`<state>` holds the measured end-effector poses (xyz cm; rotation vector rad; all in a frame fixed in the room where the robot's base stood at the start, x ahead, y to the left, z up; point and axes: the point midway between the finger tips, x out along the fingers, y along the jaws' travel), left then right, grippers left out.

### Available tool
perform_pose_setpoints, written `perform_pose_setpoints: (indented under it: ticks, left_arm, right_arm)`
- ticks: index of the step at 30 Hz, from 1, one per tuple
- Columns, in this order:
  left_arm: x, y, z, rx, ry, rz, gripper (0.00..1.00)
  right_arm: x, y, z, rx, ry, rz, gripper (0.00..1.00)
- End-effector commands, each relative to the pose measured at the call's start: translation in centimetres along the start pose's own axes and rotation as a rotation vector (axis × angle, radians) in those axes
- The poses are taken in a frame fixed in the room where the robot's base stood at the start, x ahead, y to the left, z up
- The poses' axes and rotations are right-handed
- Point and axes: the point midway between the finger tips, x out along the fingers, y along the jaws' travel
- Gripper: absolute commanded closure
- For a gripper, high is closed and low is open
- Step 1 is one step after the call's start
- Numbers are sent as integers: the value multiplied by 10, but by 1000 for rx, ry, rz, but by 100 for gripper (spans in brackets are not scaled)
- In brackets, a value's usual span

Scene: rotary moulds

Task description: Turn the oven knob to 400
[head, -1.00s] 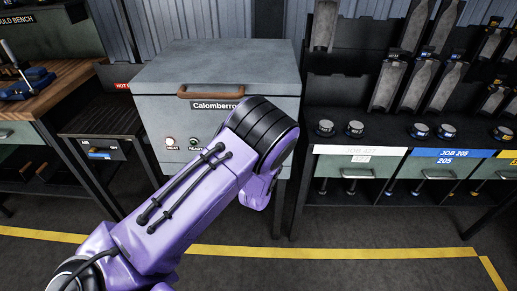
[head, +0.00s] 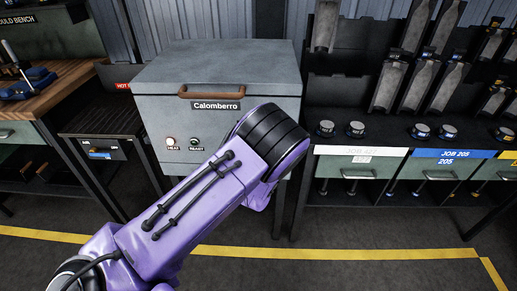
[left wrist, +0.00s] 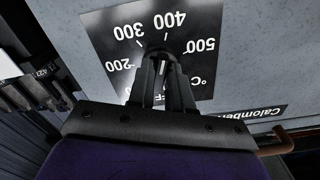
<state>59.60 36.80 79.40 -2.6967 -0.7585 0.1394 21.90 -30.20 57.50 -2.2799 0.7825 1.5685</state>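The oven (head: 240,58) is a grey cabinet labelled Calomberro. Its dial is hidden behind my left arm in the head view. In the left wrist view the black dial plate (left wrist: 108,36) appears upside down, with 200, 300, 400, 500 and a partly covered OFF. The dark round oven knob (left wrist: 156,47) shows at the plate's centre, mostly hidden by my left gripper (left wrist: 159,58). Its two dark fingers are close together at the knob and look shut on it. The knob's pointer cannot be made out. My right gripper is not in view.
A brown handle (head: 211,91) and two small lamps, HEAT (head: 171,142) and READY (head: 194,142), are on the oven's front. A black rack (head: 340,95) with moulds stands to the right, a wooden bench (head: 60,85) to the left. A yellow line (head: 330,252) crosses the floor.

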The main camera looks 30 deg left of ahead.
Motion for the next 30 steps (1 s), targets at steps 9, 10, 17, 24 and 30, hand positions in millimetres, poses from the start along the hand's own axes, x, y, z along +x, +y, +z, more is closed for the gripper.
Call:
perform_pose_setpoints:
  ticks: [9,10,17,24,30]
  left_arm:
    - [0,0,0,-1,1,-1,60]
    - [-1,0,-1,-1,1,-1,60]
    - [-39,-1,-5,1,0,2,60]
    - [-91,-1,-2,-1,-1,0,60]
    - [-105,0,0,-1,1,0,60]
  right_arm:
    - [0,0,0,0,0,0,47]
    - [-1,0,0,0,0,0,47]
    - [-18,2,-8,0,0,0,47]
    - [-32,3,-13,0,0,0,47]
    - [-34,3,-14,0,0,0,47]
